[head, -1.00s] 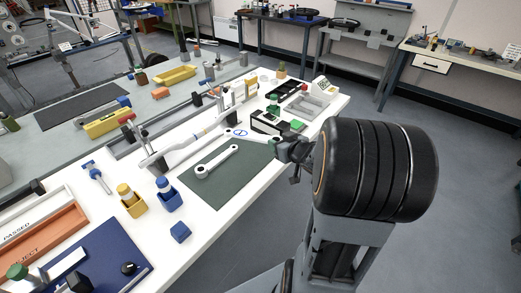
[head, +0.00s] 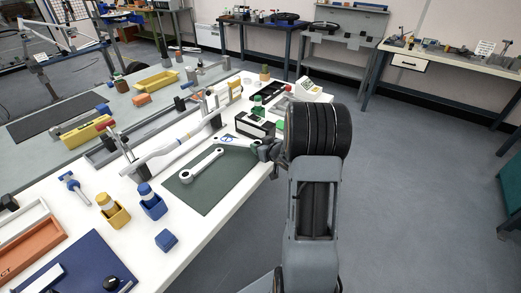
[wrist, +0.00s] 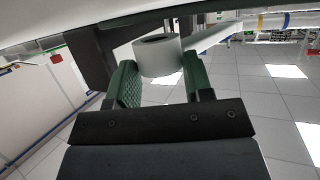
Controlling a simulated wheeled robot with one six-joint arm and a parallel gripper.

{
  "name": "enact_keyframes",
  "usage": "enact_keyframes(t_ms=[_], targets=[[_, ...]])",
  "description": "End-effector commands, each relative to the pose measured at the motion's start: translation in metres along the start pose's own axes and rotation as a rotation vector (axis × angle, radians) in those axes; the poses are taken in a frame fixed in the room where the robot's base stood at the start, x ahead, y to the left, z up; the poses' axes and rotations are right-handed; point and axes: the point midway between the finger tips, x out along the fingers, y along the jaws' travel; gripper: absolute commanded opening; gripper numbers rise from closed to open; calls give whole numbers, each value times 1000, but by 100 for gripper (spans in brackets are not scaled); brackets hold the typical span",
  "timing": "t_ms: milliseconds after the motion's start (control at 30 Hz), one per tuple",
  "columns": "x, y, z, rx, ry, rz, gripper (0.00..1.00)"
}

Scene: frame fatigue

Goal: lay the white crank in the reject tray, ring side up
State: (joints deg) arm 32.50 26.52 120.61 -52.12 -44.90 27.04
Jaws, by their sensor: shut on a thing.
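One white crank (head: 237,141) reaches from my gripper (head: 264,150) over the back edge of the green mat. In the wrist view its round ring end (wrist: 160,56) sits between the green fingers, and my gripper (wrist: 162,85) is shut on it. The arm of the crank runs away to the upper right there. Another white crank (head: 200,167) lies on the green mat (head: 212,188), with a ring at each end. The orange reject tray (head: 38,250) is at the lower left of the head view, partly cut off, with only the last letters of its label showing.
A long grey-white bar (head: 170,150) on stands lies behind the mat. A dark blue mat (head: 85,268) is at the front left.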

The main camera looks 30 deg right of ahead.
Motion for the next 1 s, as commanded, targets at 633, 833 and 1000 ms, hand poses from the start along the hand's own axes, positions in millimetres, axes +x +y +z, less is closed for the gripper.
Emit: enact_keyframes(t_ms=[633, 833, 1000], targets=[[6, 0, 16, -1, 1, 1, 59], [6, 0, 15, -1, 1, 1, 73], [5, 0, 14, -1, 1, 1, 73]])
